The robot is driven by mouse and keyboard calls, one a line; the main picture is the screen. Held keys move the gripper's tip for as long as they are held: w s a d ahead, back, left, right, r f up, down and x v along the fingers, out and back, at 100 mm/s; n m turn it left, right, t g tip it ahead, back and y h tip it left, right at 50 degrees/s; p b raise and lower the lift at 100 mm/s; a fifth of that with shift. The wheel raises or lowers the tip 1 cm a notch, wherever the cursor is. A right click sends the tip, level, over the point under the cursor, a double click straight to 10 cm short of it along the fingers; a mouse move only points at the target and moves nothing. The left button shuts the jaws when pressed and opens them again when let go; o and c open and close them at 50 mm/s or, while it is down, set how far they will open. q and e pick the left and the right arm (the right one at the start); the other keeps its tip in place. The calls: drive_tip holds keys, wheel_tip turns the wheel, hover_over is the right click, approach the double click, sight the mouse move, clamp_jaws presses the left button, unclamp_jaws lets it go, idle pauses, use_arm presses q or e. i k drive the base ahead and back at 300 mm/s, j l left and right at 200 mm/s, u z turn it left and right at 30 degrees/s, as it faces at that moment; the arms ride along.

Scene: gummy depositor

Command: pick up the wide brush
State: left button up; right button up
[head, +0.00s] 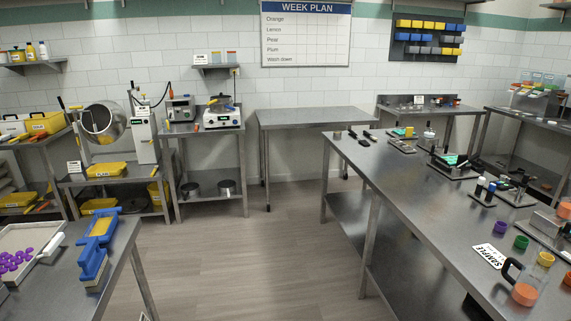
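A blue brush-like tool (92,262) with a broad blue head and a pale lower edge that looks like bristles lies on the near left steel table (118,255). It is close to that table's right edge. A second blue piece with a yellow face (100,226) lies directly behind it, and I cannot tell whether the two are joined. Neither of my grippers shows in the head view.
A pale tray (35,236) with purple gummies sits left of the blue tool. A long steel bench (400,185) with jars, cups and a "SAMPLE" card (490,256) fills the right. The floor (240,255) between is clear.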

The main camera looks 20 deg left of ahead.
sight(93, 259)
drive_tip(key=i+u, duration=0.2)
drive_tip(key=u, duration=0.3)
drive_tip(key=i+u, duration=0.15)
drive_tip(key=u, duration=0.35)
drive_tip(key=i+l+u, duration=0.15)
drive_tip(key=u, duration=0.35)
drive_tip(key=i+l+u, duration=0.1)
drive_tip(key=l+u, duration=0.15)
drive_tip(key=u, duration=0.25)
